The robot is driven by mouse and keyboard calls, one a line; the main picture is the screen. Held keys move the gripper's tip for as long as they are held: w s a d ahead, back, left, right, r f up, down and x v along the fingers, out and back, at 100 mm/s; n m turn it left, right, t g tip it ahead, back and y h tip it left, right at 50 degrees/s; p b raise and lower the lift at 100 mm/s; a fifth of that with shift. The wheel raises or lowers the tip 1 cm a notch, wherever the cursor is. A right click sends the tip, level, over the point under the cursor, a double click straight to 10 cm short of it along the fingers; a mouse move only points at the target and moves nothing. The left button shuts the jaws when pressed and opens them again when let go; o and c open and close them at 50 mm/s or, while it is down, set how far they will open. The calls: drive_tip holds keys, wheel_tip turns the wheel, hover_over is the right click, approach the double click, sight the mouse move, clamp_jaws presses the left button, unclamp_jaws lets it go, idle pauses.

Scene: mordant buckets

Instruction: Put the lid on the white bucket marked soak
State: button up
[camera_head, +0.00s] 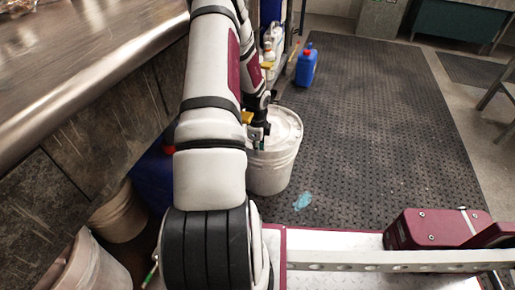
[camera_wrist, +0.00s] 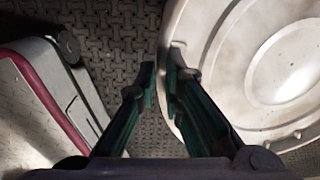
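A white bucket (camera_head: 272,175) stands on the dark floor mat, partly hidden by my arm. A pale round lid (camera_head: 285,125) is over its mouth; I cannot tell whether it is fully seated. In the wrist view the lid (camera_wrist: 270,75) fills the right side, seen from above with raised rings. My gripper (camera_wrist: 161,72) is at the lid's left edge, with its fingertips a narrow gap apart. The rim runs between or just under the fingertips; I cannot tell if they pinch it. No soak marking is readable.
A blue jug with a red cap (camera_head: 306,65) stands behind on the mat (camera_head: 370,130). A steel-topped counter (camera_head: 80,60) runs along the left. Other pale buckets (camera_head: 90,268) stand below it. A small turquoise patch (camera_head: 303,201) lies on the mat. The mat at right is clear.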

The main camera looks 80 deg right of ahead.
drive_tip(key=shift+o, duration=1)
wheel_tip(320, 180, up, 12)
drive_tip(key=shift+a, duration=0.2)
